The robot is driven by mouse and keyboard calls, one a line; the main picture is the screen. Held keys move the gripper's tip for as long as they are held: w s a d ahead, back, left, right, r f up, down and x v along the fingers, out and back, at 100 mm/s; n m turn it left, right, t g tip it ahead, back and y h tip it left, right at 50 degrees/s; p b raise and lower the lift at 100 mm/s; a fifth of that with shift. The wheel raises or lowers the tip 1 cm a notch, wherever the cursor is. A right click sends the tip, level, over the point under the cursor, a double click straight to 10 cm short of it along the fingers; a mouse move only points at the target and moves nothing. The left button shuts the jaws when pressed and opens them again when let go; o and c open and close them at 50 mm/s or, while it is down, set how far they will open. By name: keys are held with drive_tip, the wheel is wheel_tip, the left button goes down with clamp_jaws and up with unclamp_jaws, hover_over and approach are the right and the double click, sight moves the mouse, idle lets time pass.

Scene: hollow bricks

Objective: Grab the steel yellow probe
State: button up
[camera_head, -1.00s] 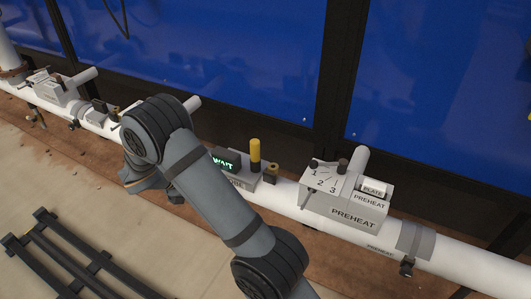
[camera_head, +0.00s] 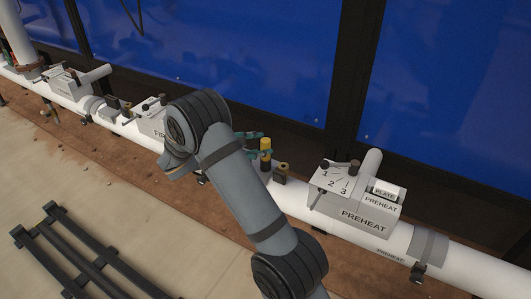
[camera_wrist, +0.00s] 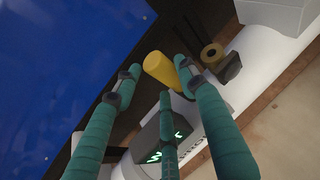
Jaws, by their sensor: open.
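The yellow probe (camera_head: 265,147) stands upright on the pipe-mounted unit, just left of a small brown-and-black fitting. In the wrist view the probe's yellow cylinder (camera_wrist: 161,69) lies among the fingertips. My gripper (camera_head: 258,146) has teal fingers around the probe's upper part in the head view. In the wrist view my gripper (camera_wrist: 158,74) has three fingers spread apart, with the probe between them. I cannot tell whether any finger touches it. My arm hides much of the probe's unit in the head view.
A dark display with green lettering (camera_wrist: 158,150) is close below the fingers. The small fitting with a brown ring (camera_wrist: 211,53) sits beside the probe. The grey PREHEAT box (camera_head: 357,200) is to the right on the white pipe (camera_head: 470,267). Blue panels (camera_head: 240,60) stand behind.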

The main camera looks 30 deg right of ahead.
drive_tip(key=x, duration=0.3)
drive_tip(key=shift+s, duration=0.1)
drive_tip(key=shift+a, duration=0.1)
drive_tip(key=c, duration=0.8)
drive_tip(key=shift+c, duration=0.4)
